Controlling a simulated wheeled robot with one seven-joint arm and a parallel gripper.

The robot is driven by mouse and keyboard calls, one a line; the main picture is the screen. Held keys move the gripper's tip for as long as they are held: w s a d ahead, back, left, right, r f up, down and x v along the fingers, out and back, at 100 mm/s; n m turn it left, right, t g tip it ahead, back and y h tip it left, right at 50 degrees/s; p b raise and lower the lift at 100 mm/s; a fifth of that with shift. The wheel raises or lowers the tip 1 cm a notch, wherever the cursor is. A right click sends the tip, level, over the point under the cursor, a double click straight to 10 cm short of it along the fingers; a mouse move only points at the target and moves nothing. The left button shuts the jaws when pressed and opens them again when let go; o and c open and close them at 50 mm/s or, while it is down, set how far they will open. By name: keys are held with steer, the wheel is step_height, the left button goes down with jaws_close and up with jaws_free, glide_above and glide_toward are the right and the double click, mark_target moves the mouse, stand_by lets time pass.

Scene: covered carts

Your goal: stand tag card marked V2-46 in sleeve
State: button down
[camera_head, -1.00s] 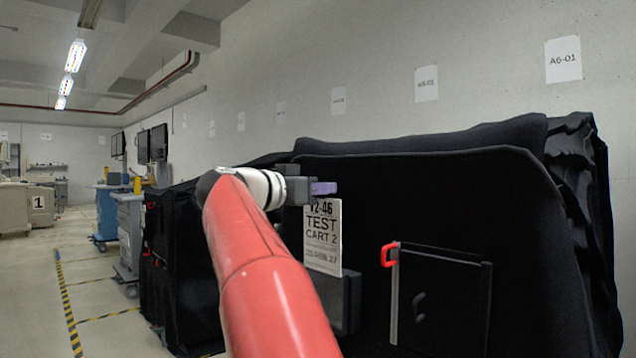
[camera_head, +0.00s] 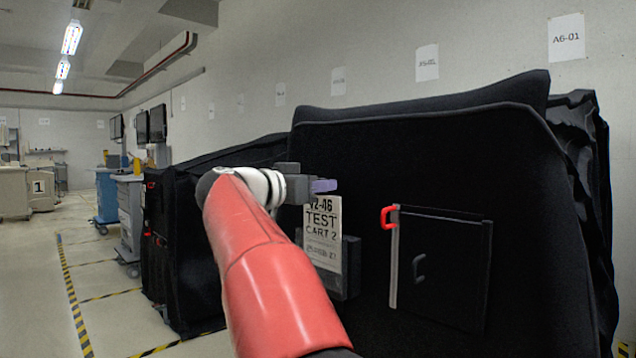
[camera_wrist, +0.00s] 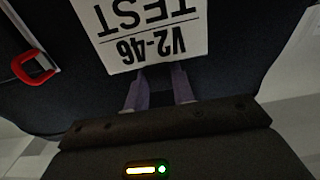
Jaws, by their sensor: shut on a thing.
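The white tag card (camera_head: 322,232), printed V2-46 TEST CART 2, hangs upright below my gripper (camera_head: 324,186). My gripper is shut on its top edge. In the wrist view the card (camera_wrist: 150,35) appears upside down between the purple fingers (camera_wrist: 160,88). A black sleeve (camera_head: 351,262) sits on the front of the black-covered cart, at the card's lower right. The card's lower part overlaps the sleeve in the head view. I cannot tell whether it is inside the sleeve or in front of it.
The black-covered cart (camera_head: 430,140) fills the right. Another covered cart (camera_head: 195,200) stands left. The striped floor aisle is clear.

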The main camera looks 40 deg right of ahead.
steer(key=shift+f, duration=0.3)
stand_by(0.4)
steer(key=shift+f+b, duration=0.45)
steer(key=shift+f, duration=0.45)
steer(key=c, duration=1.1)
jaws_free()
steer(key=a, duration=0.7)
steer(key=shift+s+a, duration=0.35)
steer(key=shift+a, duration=0.05)
